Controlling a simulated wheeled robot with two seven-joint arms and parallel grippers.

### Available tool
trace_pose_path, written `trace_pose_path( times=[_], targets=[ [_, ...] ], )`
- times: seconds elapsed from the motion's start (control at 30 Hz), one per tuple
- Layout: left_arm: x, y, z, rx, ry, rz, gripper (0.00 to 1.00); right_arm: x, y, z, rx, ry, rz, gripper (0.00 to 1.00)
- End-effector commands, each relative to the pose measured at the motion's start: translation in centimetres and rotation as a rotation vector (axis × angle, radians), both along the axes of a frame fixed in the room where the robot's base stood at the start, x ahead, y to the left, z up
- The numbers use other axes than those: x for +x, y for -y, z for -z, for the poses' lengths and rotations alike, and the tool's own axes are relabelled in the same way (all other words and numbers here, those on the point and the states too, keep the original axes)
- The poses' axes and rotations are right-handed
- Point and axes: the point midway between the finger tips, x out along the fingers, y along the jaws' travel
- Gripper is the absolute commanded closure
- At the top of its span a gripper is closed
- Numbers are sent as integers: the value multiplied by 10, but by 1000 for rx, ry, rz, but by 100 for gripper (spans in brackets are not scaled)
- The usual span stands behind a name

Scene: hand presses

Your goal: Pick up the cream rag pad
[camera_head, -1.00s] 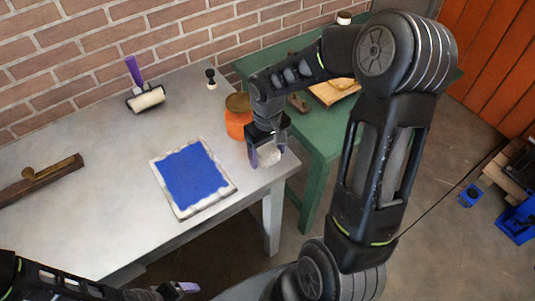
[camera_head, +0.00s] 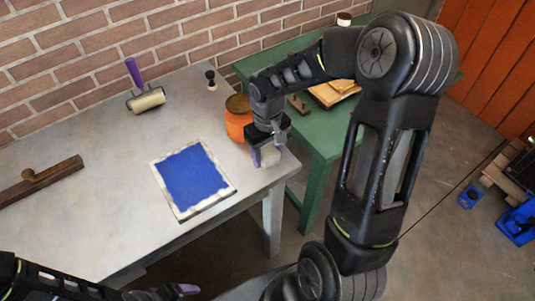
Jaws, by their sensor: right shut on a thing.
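The cream rag pad (camera_head: 270,156) is a small pale lump near the right front corner of the grey table. My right gripper (camera_head: 266,157) points down over it and is shut on it, with a purple fingertip on its left side. Part of the pad is hidden by the fingers. Whether the pad touches the tabletop is hard to tell. My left gripper (camera_head: 178,291) is at the bottom edge, below the table's front edge.
An orange jar (camera_head: 238,121) stands just behind my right gripper. A blue panel with a pale frame (camera_head: 196,177) lies to the left. A roller with a purple handle (camera_head: 146,100) and a wooden plane (camera_head: 40,180) are farther left. A green table (camera_head: 310,130) adjoins at right.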

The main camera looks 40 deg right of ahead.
Motion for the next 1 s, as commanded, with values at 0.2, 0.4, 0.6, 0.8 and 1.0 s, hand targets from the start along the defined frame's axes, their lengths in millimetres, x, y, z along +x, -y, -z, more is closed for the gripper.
trace_pose_path(
  times=[0.2,0.4,0.6,0.8,1.0],
  targets=[
    [0,0,4,-1,1,1,20,2,0,-27,-1,7,0,86],
    [1,1,8,-3,3,1,20,2,0,-66,-1,7,0,86],
    [1,1,10,-3,4,2,20,1,0,-93,0,3,0,86],
    [1,1,10,-3,4,2,20,0,0,-98,1,0,0,86],
    [2,1,10,-3,4,2,20,0,0,-98,0,0,0,86]
  ],
)
